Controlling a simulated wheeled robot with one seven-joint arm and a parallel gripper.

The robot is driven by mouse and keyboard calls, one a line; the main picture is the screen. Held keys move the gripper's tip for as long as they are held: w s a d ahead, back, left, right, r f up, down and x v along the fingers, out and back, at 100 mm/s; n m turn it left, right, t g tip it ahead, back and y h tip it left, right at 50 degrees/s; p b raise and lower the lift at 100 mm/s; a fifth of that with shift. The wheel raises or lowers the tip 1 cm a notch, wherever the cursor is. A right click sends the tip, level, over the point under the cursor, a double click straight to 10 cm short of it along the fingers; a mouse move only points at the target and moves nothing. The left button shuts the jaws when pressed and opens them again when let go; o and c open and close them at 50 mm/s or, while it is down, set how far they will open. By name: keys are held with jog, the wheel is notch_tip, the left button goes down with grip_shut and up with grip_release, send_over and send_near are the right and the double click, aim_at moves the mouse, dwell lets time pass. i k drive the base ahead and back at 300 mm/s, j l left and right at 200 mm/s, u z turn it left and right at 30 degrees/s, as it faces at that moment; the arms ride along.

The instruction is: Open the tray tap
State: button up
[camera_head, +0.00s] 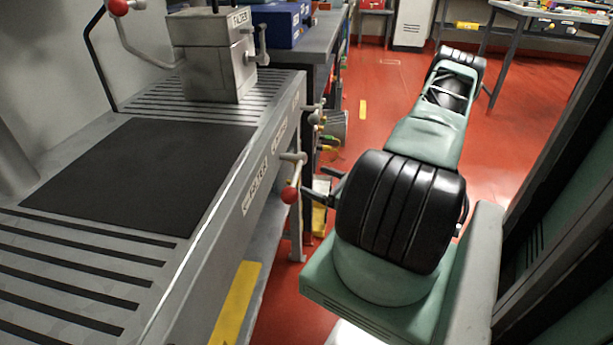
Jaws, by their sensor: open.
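The tray (215,205) is a long grey bench top with black slots and a black mat, at the left. On its front face is a tap (293,160) with a grey handle and a red ball (289,195) hanging at its lower end. White labels sit on the face beside it; their text is hard to read. My arm stands to the right of the tap. Dark finger-like parts, which look like my gripper (329,187), show just right of the red ball, mostly hidden behind my arm's black joint. The gap between them and the tap cannot be judged.
A grey filter box (212,55) stands on the tray, with a red-knobbed lever (118,7) at its left. Smaller taps (315,112) project farther along the front. A blue box (280,22) sits on the bench behind. Red floor (395,85) is open beyond; a dark post stands right.

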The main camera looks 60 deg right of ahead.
aim_at(313, 119)
jog(key=k, duration=1)
